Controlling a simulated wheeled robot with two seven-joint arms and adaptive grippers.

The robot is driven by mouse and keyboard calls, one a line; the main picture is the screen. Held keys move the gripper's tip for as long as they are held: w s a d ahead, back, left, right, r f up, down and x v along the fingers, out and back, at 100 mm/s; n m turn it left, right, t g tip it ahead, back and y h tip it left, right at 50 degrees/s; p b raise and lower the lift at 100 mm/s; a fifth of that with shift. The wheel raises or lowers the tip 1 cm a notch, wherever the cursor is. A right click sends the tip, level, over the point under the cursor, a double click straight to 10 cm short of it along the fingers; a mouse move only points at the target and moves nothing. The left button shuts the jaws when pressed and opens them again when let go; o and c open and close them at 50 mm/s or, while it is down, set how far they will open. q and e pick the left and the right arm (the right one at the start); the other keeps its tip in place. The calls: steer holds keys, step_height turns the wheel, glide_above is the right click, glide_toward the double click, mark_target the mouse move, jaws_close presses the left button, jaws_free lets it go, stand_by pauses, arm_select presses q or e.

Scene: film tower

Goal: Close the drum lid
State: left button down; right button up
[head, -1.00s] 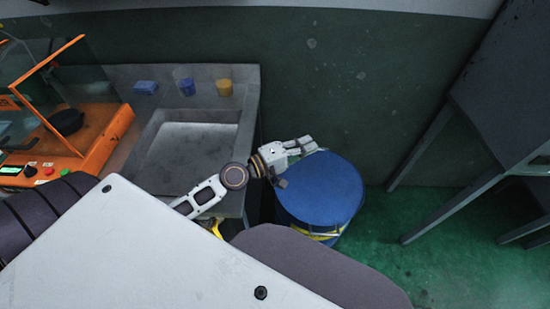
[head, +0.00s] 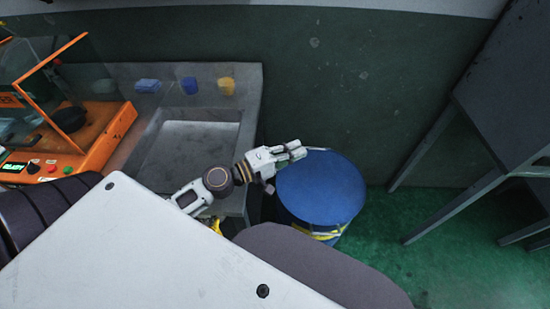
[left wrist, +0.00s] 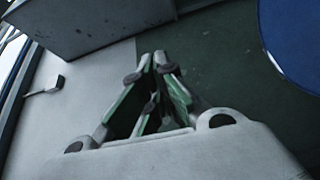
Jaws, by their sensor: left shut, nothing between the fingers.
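The blue drum lid (head: 325,190) shows as a round disc on top of the drum (head: 322,236), whose side carries a yellow band. It looks flat from above; I cannot tell whether any gap is left under its rim. My left gripper (head: 300,151) is shut and empty at the lid's far left edge, and contact with the lid is unclear. In the left wrist view my shut fingers (left wrist: 159,62) point away from me, and part of the blue lid (left wrist: 298,40) shows at the upper right, apart from them. My right gripper is not in view.
A grey sink counter (head: 250,100) with blue and yellow items on its back edge stands left of the drum. An orange machine (head: 100,135) is farther left. A grey metal table (head: 500,130) stands at the right. Green floor (head: 385,240) is free between drum and table.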

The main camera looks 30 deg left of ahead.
arm_select(q)
steer(key=v, duration=0.6)
stand_by(0.5)
steer(key=shift+s, duration=0.1)
steer(key=shift+f, duration=0.1)
stand_by(0.4)
